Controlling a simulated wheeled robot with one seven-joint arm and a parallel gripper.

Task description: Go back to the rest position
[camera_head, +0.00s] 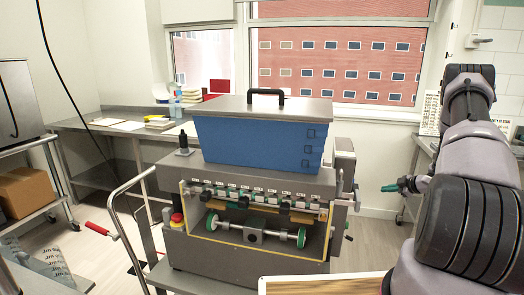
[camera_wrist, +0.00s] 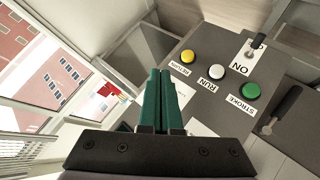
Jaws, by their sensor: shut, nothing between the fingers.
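My arm reaches in from the right side of the head view, and my gripper (camera_head: 392,188) points left, just right of the depositor machine (camera_head: 215,262) and apart from it. In the wrist view my gripper (camera_wrist: 159,76) shows as two green fingers side by side, shut and empty. Ahead of it in that view is a dark control panel (camera_wrist: 225,90) with a yellow return button (camera_wrist: 188,56), a white run button (camera_wrist: 217,73) and a green stroke button (camera_wrist: 251,91). A lever switch (camera_wrist: 258,41) sits by the ON label.
A blue hopper (camera_head: 250,143) with a grey lid tops the machine. A red emergency button (camera_head: 177,218) is on its left. A steel bench (camera_head: 118,127) stands behind left, and a shelf with a cardboard box (camera_head: 25,192) stands far left. Floor right of the machine looks clear.

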